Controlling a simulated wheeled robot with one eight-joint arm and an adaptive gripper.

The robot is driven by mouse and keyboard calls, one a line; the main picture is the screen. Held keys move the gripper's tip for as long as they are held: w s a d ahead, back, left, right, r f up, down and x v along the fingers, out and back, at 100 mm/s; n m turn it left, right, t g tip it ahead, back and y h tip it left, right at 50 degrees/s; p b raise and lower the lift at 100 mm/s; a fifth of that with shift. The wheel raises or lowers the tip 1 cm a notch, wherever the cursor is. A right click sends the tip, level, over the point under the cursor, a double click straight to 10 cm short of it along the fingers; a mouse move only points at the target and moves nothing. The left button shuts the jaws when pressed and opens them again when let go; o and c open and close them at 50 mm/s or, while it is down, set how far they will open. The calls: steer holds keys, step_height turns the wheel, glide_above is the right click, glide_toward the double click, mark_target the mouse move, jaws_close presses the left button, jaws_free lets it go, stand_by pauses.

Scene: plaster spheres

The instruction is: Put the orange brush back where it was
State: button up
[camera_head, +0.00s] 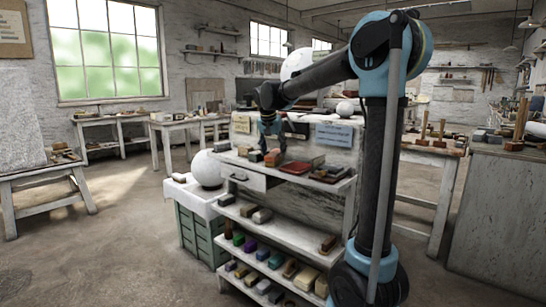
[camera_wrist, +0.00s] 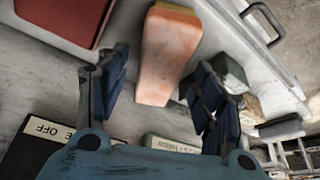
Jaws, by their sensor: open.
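The orange brush (camera_head: 273,157) sits on the top of a white workbench shelf unit (camera_head: 321,243), close to its front edge. My gripper (camera_head: 274,143) is over the bench top and points down at the brush. In the wrist view its two blue-black fingers (camera_wrist: 163,72) are spread on either side of the brush, with gaps visible. Whether the brush touches a finger lower down cannot be told.
A dark red flat item (camera_head: 296,168) lies right of the brush, with more blocks beyond it. A green block (camera_wrist: 230,72) is close by the right finger. Lower shelves hold several coloured blocks (camera_head: 250,245). A white sphere (camera_head: 206,169) stands left.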

steer(key=v, duration=0.9)
steer(key=shift+r, duration=0.2)
steer(key=shift+s, duration=0.2)
